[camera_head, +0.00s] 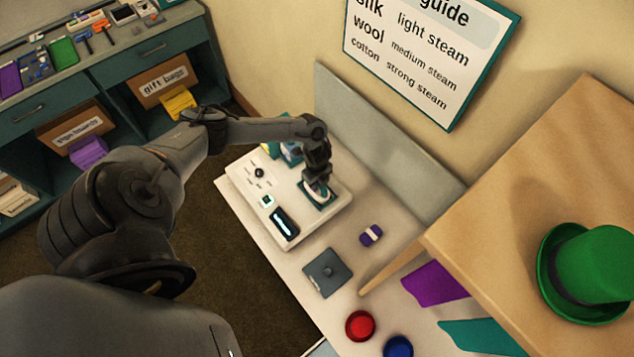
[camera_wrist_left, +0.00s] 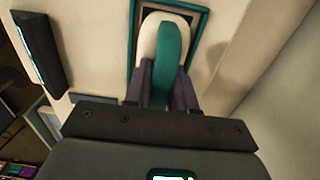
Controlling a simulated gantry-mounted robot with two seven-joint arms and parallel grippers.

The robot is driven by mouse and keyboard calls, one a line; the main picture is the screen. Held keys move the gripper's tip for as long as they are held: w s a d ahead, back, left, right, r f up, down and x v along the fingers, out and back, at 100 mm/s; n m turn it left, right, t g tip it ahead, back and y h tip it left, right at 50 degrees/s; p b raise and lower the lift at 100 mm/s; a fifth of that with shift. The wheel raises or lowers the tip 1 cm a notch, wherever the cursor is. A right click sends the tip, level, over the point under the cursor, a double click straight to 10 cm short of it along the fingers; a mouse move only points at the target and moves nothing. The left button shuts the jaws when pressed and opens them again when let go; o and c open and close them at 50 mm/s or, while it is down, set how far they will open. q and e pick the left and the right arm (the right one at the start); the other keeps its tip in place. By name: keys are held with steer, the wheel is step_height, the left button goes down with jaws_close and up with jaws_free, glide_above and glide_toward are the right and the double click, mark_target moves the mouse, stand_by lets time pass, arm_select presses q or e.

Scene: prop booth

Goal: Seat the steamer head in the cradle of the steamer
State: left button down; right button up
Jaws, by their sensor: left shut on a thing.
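The steamer (camera_head: 240,180) is a pale, box-shaped unit on the counter in the head view. Its cradle (camera_head: 331,199) is a teal-framed recess at its right end, and the frame also shows in the left wrist view (camera_wrist_left: 200,35). My left gripper (camera_head: 318,184) is over the cradle, pointing down. In the left wrist view, its fingers (camera_wrist_left: 168,88) are shut on the steamer head (camera_wrist_left: 171,52), which is white with a teal band. The head lies within the frame's outline; I cannot tell whether it touches the bottom. My right gripper is not in view.
A dark display (camera_head: 284,223) sits on the steamer's front. A purple-and-white item (camera_head: 371,235) and a grey square plate (camera_head: 327,272) lie on the counter nearby. A grey back panel (camera_head: 385,140) stands behind. A wooden shelf with a green hat (camera_head: 595,265) is at right.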

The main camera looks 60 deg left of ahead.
arm_select(q)
steer(key=c, duration=0.9)
jaws_free()
steer(key=shift+o, duration=0.2)
steer(key=shift+r, duration=0.1)
step_height(320, 180, up, 9)
steer(key=shift+r, duration=0.85)
